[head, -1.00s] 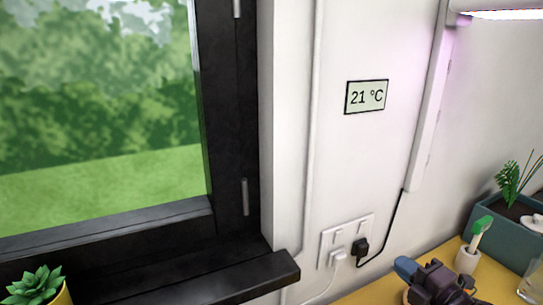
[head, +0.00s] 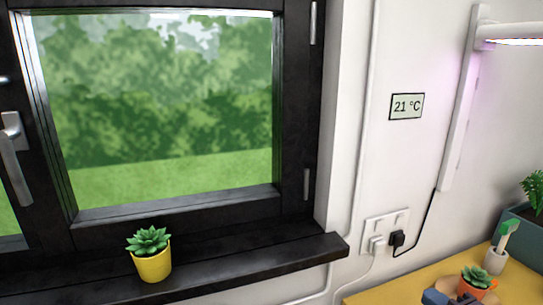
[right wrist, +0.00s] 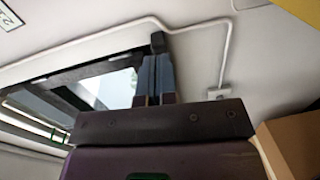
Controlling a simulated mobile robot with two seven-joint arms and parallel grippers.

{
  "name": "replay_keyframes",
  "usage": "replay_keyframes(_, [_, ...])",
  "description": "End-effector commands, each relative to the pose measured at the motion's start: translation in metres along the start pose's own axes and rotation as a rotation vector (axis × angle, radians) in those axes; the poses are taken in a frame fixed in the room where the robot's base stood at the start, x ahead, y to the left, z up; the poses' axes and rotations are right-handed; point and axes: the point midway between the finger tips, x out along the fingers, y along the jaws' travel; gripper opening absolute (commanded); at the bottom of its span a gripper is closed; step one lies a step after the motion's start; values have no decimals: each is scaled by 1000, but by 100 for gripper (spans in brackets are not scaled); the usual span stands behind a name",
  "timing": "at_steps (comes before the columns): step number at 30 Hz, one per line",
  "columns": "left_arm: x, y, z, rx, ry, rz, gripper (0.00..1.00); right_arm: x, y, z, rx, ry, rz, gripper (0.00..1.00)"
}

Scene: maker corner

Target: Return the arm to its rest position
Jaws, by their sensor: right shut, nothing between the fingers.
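My right gripper (head: 437,297) shows only as a small blue and dark tip at the bottom edge of the head view, in front of the yellow tabletop. The rest of the right arm is out of the head view. In the right wrist view, its two blue-grey fingers (right wrist: 156,78) stand side by side, closed together with nothing between them. Behind them are a window and a pale wall. My left gripper is not in view.
A succulent in a yellow pot (head: 153,264) stands on the dark windowsill (head: 235,260). On the yellow table (head: 390,288), an orange pot (head: 477,287) sits beside the gripper tip. Wall plugs (head: 397,239) are nearby.

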Motion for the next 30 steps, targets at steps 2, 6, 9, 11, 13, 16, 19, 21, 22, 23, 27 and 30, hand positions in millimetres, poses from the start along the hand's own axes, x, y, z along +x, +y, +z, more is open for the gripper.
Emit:
replay_keyframes(2, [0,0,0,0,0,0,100,-8,-20,-11,97,-18,-73,0])
replay_keyframes(6, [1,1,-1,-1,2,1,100,-24,-50,-27,274,-76,-201,0])
replay_keyframes(9, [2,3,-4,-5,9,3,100,-40,-73,-40,426,-147,-303,0])
replay_keyframes(11, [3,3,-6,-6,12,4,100,-52,-87,-48,529,-207,-367,0])
replay_keyframes(13, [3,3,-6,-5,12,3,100,-69,-103,-58,656,-293,-440,0])
replay_keyframes(16, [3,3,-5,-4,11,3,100,-96,-123,-71,839,-442,-529,0])
replay_keyframes(19, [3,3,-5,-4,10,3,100,-120,-136,-82,994,-592,-588,0])
replay_keyframes(21, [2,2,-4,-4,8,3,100,-135,-142,-87,1078,-684,-614,0])
replay_keyframes(22, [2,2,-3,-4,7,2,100,-140,-144,-89,1108,-718,-622,0])
replay_keyframes(23, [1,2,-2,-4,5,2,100,-146,-147,-91,1136,-752,-630,0])
replay_keyframes(27, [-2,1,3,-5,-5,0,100,-167,-153,-99,1246,-891,-649,0])
replay_keyframes(30, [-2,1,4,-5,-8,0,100,-180,-155,-104,1310,-978,-654,0])
